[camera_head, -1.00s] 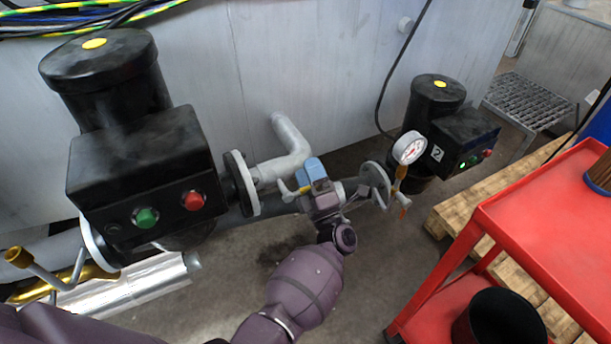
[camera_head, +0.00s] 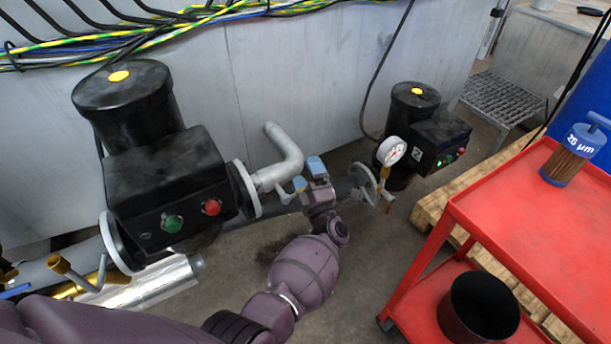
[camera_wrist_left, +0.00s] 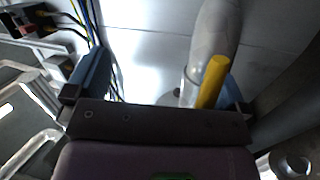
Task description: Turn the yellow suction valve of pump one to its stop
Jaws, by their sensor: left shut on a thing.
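Pump one (camera_head: 170,190) is the large black pump at the left, with a green and a red button. A grey pipe (camera_head: 280,170) runs from its flange to the right. My left gripper (camera_head: 308,180), with blue fingers, is at this pipework, right of the pump. The yellow valve handle (camera_wrist_left: 213,82) stands between the fingers in the left wrist view, close to the right finger. In the head view the gripper hides the handle. My right gripper is not in view.
A second pump (camera_head: 412,130) with a gauge (camera_head: 391,151) stands right of the gripper. A red cart (camera_head: 530,225) holds a black bucket (camera_head: 478,308) below and a blue-capped filter (camera_head: 574,155) on top.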

